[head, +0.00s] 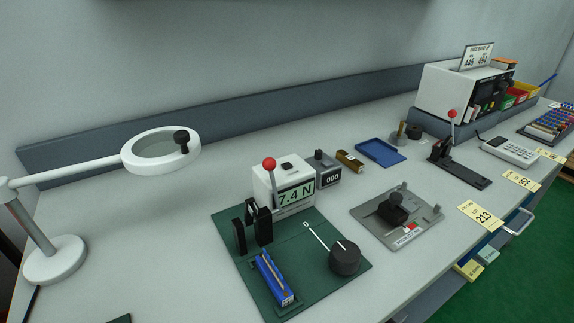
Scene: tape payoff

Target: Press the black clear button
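A white instrument (271,183) with a green display reading "7.4 N" stands on a dark green mat (228,221) in the middle of the bench. A small black button-like piece (287,166) sits on its top, beside a red ball knob (269,164). No clear label is readable, so I cannot confirm this is the clear button. A grey counter (327,171) showing "000" stands just right of it, with a dark knob or button on top (320,154). My gripper is not in view.
The mat also holds black uprights (258,225), a blue block (273,277) and a black dial (345,257). A magnifier lamp (161,149) stands at left. A grey plate fixture (397,216) and a red-knobbed lever (453,115) stand right. The left bench top is mostly clear.

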